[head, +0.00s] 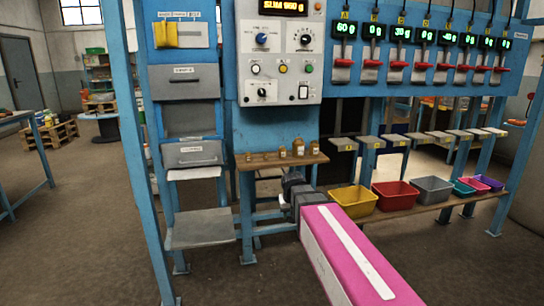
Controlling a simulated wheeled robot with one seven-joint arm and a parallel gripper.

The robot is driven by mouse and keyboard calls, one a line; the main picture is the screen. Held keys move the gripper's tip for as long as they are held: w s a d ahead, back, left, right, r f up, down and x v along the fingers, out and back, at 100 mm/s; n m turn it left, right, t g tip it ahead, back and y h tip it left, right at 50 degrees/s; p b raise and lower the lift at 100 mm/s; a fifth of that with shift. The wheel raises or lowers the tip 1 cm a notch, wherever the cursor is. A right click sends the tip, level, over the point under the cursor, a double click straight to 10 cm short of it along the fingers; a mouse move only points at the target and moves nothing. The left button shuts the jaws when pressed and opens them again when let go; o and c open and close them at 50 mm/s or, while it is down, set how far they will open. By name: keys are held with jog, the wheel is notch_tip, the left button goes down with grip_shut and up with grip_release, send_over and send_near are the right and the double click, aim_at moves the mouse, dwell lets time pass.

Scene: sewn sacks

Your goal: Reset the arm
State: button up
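My arm reaches in from the bottom right as a long pink link with a white stripe. At its far end are dark grey parts with my gripper (291,181), just in front of the small wooden shelf. The gripper is small and dark here, and its fingers cannot be made out, so I cannot tell whether it is open or shut. I see nothing clearly held in it.
A blue machine frame (141,190) stands ahead, with a control panel (281,85) and red-handled levers (396,66). Small brown bottles (298,147) stand on the wooden shelf (250,162). A yellow bin (354,201), red bin (395,195) and grey bin (431,189) line a low shelf.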

jog(key=s+d+f+m+g, duration=0.1)
jog(key=s+d+f+g, duration=0.2)
jog(key=s+d+f, duration=0.8)
jog(key=s+f, duration=0.3)
jog(key=s, duration=0.1)
jog(key=shift+s+d+f+m, duration=0.15)
jog(key=shift+s+f+m, duration=0.05)
jog(key=shift+m, duration=0.1)
dwell(1.9)
